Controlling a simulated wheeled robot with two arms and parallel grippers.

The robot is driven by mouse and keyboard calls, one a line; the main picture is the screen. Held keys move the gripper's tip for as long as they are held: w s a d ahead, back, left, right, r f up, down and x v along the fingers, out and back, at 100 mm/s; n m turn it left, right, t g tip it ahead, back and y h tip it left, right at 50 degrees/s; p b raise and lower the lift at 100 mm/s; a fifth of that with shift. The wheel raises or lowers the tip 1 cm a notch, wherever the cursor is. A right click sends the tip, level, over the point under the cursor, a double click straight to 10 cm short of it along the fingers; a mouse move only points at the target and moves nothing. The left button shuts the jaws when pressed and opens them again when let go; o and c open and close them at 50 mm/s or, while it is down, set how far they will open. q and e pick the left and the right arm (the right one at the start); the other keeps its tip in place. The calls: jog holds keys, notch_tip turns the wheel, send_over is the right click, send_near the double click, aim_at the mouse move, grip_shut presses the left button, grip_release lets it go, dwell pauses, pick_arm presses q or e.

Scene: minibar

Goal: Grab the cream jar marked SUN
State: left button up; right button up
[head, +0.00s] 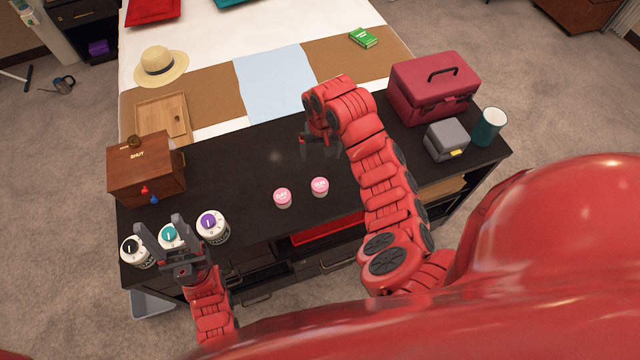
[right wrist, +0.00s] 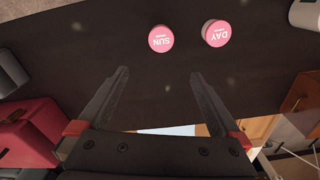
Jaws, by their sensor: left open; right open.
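The cream jar marked SUN (right wrist: 161,39) has a round pink lid and stands upright on the dark counter. In the head view it is the right one of two pink jars (head: 319,186). The jar marked DAY (right wrist: 216,33) stands beside it, on the left in the head view (head: 282,197). My right gripper (right wrist: 159,75) is open and empty, with the SUN jar beyond its fingertips and apart from them. In the head view the right gripper (head: 320,148) is partly hidden by its arm. My left gripper (head: 158,226) is open by the canisters.
White canisters with black (head: 131,247), teal (head: 169,234) and purple (head: 211,222) tops stand at the counter's front left. A wooden box (head: 140,170) is behind them. A red case (head: 432,88), grey box (head: 447,140) and teal cup (head: 489,126) stand right. The counter around the jars is clear.

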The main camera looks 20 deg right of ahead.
jog(key=f+b, duration=0.2)
jog(key=f, duration=0.2)
jog(key=f+b, duration=0.3)
jog(key=f, duration=0.1)
jog(key=f+b, duration=0.3)
jog(key=shift+s+f, duration=0.3)
jog(key=shift+f, duration=0.1)
jog(key=shift+s+a+f+p, duration=0.15)
jog(key=shift+f+p, duration=0.2)
jog(key=shift+f, duration=0.35)
jog(key=shift+s+a+f+p, duration=0.15)
jog(key=shift+f+p, duration=0.2)
jog(key=shift+f, duration=0.4)
jog(key=shift+s+f+p, duration=0.15)
jog(key=shift+f+p, duration=0.2)
jog(key=shift+f, duration=0.35)
jog(key=shift+w+f, duration=0.1)
jog(key=shift+f, duration=0.3)
jog(key=c, duration=1.4)
jog(key=shift+c, duration=0.2)
